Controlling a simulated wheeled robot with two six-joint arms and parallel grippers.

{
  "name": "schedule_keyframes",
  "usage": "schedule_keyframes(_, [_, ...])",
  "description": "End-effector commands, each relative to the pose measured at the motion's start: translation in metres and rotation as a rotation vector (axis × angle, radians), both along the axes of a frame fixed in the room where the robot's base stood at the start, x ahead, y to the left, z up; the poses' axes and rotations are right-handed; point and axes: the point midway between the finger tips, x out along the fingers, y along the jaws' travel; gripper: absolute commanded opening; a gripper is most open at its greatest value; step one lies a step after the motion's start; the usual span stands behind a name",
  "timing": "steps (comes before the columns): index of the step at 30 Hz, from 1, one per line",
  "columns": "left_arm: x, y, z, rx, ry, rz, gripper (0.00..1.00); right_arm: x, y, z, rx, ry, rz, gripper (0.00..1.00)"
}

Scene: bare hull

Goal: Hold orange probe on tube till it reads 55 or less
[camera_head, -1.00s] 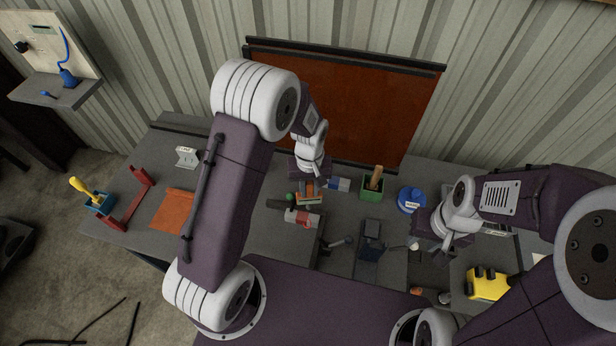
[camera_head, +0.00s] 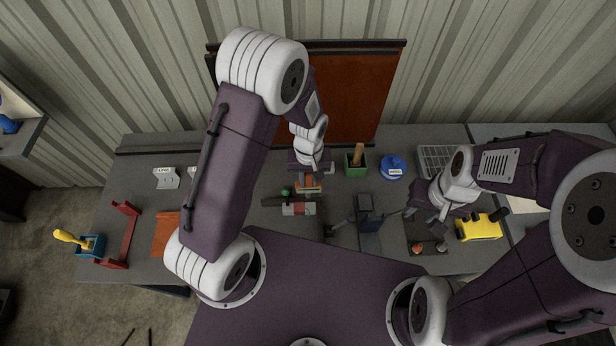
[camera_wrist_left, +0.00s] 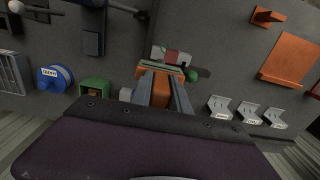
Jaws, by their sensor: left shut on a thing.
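My left gripper (camera_head: 308,174) is shut on the orange probe (camera_head: 309,185), near the middle of the bench. The wrist view shows the orange probe (camera_wrist_left: 160,88) between the two grey fingers (camera_wrist_left: 166,95). Just beyond the probe lies a short grey, red and white cylinder (camera_head: 298,209), which looks like the tube; it also shows in the wrist view (camera_wrist_left: 172,56). I cannot tell whether probe and tube touch. No reading is legible. My right gripper (camera_head: 428,212) hangs over the right part of the bench; its fingers are too unclear to judge.
A green box (camera_head: 356,166) and a blue round container (camera_head: 392,168) stand behind. A dark stand (camera_head: 369,215) and a yellow tool (camera_head: 480,228) are to the right. A green ball (camera_wrist_left: 192,76) sits beside the tube.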

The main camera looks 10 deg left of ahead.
Motion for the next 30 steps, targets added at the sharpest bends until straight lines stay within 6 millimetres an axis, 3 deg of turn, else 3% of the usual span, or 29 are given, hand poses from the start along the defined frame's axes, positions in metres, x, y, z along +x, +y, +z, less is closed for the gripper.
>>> schedule_keyframes(8, [-0.001,0.000,-0.011,0.000,0.000,0.000,0.00,0.000,0.000,-0.008,0.000,0.000,0.000,0.36])
schedule_keyframes(30, [-0.001,0.000,-0.081,0.000,0.001,0.001,0.00,0.000,0.000,-0.064,0.000,0.000,0.000,0.36])
